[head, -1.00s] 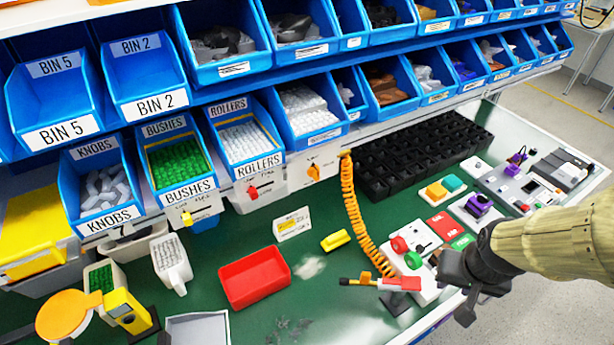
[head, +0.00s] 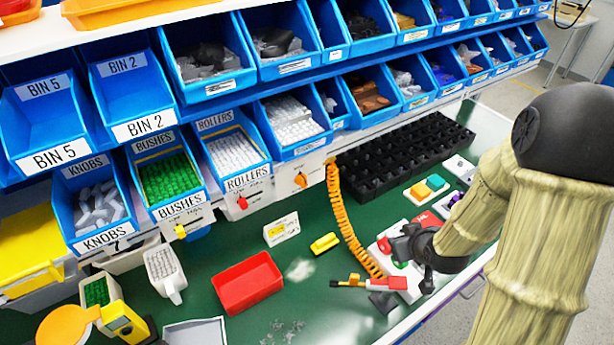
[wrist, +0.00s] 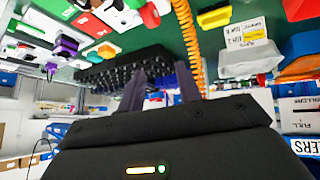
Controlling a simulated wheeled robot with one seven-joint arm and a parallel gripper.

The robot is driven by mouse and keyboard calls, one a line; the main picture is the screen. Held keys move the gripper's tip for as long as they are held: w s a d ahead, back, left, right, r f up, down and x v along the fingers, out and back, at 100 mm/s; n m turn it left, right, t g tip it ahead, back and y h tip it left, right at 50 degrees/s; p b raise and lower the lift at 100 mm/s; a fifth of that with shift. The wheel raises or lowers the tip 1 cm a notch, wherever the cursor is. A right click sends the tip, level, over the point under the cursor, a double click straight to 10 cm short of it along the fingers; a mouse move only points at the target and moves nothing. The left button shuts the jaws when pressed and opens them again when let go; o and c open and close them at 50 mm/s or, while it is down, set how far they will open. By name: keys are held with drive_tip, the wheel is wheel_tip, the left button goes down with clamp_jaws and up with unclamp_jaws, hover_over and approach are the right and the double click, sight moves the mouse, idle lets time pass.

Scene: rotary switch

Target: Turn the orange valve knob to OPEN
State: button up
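The orange valve knob (head: 301,180) sits on a white plate under the shelf's front edge, just left of the top of the orange coiled hose. It is small, and its label is too small to read. My gripper (head: 408,246) is to the right of the knob and nearer me, well apart from it, above the white control panel at the bench's right front. In the wrist view the two dark fingers of my gripper (wrist: 161,88) stand apart with nothing between them. I cannot make out the orange knob surely in the wrist view.
A red knob (head: 242,203) and a yellow knob (head: 181,232) sit on neighbouring plates to the left. The coiled hose (head: 345,215) hangs between my gripper and the orange knob. A red tray (head: 247,284) and yellow block (head: 325,243) lie on the green bench.

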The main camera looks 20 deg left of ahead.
drive_tip(key=s+a+r+n+t+y+p, duration=0.1)
drive_tip(key=a+t+y+p, duration=0.1)
drive_tip(key=a+y, duration=0.3)
drive_tip(key=s+a+r+n+t+y+p, duration=0.1)
drive_tip(key=a+r+n+t+y+p, duration=0.1)
drive_tip(key=a+y, duration=0.3)
drive_tip(key=a+p, duration=0.1)
drive_tip(key=a, duration=0.2)
drive_tip(key=shift+s+a+r+y, duration=0.15)
drive_tip(key=shift+s+r+y, duration=0.05)
drive_tip(key=shift+s+y, duration=0.15)
drive_tip(key=shift+s, duration=0.15)
drive_tip(key=b, duration=0.4)
approach(305, 181)
drive_tip(key=x, duration=0.9)
drive_tip(key=shift+a, duration=0.1)
